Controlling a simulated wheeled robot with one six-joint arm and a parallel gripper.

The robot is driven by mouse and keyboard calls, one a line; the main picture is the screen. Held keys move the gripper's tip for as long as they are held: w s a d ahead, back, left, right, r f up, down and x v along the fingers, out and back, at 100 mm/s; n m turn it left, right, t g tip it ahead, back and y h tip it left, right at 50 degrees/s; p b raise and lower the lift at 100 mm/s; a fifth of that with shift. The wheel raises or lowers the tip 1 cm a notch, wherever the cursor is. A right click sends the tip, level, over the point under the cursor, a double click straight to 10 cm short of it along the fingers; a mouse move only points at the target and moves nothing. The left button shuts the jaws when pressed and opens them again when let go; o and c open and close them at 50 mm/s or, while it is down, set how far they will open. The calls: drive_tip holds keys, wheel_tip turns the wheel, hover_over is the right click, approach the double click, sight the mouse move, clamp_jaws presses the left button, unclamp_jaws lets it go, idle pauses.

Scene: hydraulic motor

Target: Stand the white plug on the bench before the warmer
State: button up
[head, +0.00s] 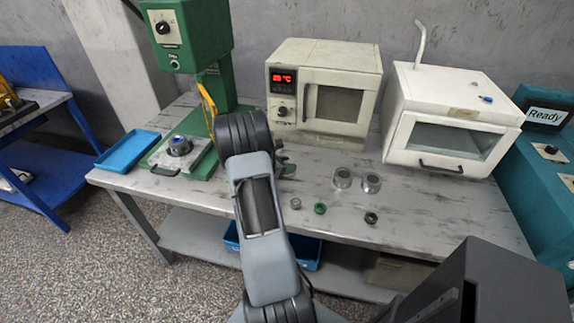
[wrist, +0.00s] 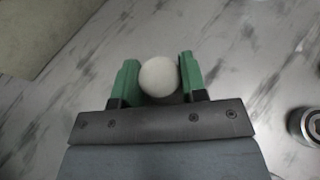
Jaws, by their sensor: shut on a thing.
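The white plug (wrist: 159,76) shows in the wrist view as a round pale top between the green fingers of my gripper (wrist: 159,80). The fingers are shut on it. In the head view my gripper (head: 286,166) is partly hidden behind my arm, over the bench just before the warmer, and I cannot make out the plug there. The warmer (head: 325,90) is a cream box with a red display and a windowed door, at the back of the bench (head: 440,215). I cannot tell whether the plug touches the bench.
Two metal cups (head: 342,178) stand right of my gripper. Several small parts, one a green ring (head: 320,208), lie nearer the front edge. A green press (head: 185,40) and a blue tray (head: 128,150) are left. A white cabinet (head: 452,118) is right.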

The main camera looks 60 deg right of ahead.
drive_tip(key=shift+f, duration=0.15)
drive_tip(key=o, duration=0.9)
drive_tip(key=shift+a+r, duration=0.1)
drive_tip(key=shift+r, duration=0.15)
drive_tip(key=v, duration=1.1)
drive_tip(key=shift+w+a+r, duration=0.1)
drive_tip(key=shift+w, duration=0.1)
drive_tip(key=shift+w+a+r, duration=0.1)
drive_tip(key=shift+a+r, duration=0.2)
drive_tip(key=shift+a, duration=0.2)
drive_tip(key=s+a+r+m+t+y, duration=0.2)
drive_tip(key=a+m+t+y, duration=0.1)
drive_tip(key=a, duration=0.8)
drive_tip(key=s+a+r+m+t+y, duration=0.2)
drive_tip(key=a+m+y, duration=0.3)
drive_tip(key=a, duration=0.6)
drive_tip(key=s+a+r+m+t+y, duration=0.2)
drive_tip(key=a+r+m+t+y, duration=0.2)
drive_tip(key=a, duration=0.8)
drive_tip(key=shift+s+r+m, duration=0.15)
drive_tip(key=shift+r+m, duration=0.05)
drive_tip(key=shift+m, duration=0.1)
